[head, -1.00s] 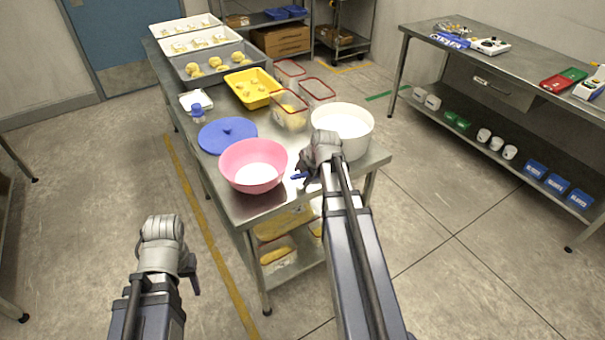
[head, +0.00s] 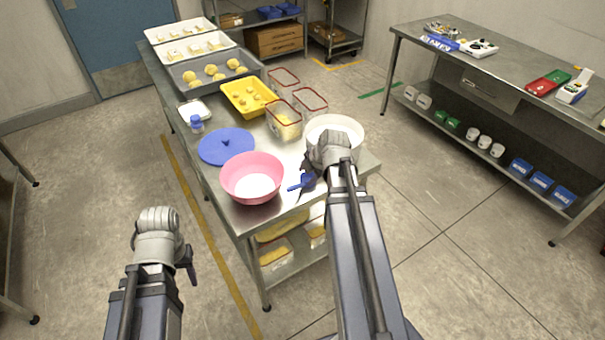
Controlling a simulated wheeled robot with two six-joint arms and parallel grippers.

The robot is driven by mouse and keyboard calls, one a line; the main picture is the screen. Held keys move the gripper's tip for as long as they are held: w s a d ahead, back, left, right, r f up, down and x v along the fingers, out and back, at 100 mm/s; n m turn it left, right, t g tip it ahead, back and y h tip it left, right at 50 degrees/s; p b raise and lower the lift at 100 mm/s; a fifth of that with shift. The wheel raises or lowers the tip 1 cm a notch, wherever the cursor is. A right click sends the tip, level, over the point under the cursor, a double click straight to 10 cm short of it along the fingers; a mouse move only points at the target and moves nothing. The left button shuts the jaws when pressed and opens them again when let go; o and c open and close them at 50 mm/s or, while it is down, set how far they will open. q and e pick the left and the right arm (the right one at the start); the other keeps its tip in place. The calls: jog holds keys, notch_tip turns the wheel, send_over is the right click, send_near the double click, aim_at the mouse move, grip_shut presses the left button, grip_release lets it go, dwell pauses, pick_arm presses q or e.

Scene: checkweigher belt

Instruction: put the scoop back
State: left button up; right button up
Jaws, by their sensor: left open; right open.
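A blue scoop (head: 294,187) lies at the near end of the steel table (head: 270,217), between a pink bowl (head: 252,185) and a white tub (head: 356,136). Its handle points left; my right gripper hides part of the rest. The bowl and the tub both hold white powder. A round blue lid (head: 226,149) lies flat behind the bowl. My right gripper (head: 308,184) is open, pointing down right at the scoop; I cannot tell whether it touches it. My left gripper (head: 191,272) is open and empty, over the floor left of the table.
Clear containers with red rims (head: 285,122), a yellow tray (head: 249,98) and a grey tray of dough (head: 190,82) stand further back. A second steel table (head: 500,70) stands at right, with open floor between.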

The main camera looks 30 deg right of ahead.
jog(key=shift+f, duration=0.1)
jog(key=s+a+m+g, duration=0.2)
jog(key=s+a+m, duration=0.2)
jog(key=a, duration=0.6)
jog(key=s+a+f+m+g+h, duration=0.1)
jog(key=s+a+m, duration=0.3)
jog(key=a, duration=0.6)
jog(key=s+a+f+m+g, duration=0.1)
jog(key=s+a+m+g, duration=0.2)
jog(key=a, duration=0.8)
jog(key=s+m, duration=0.2)
jog(key=m, duration=0.2)
jog(key=shift+f+h, duration=0.15)
jog(key=shift+h, duration=0.25)
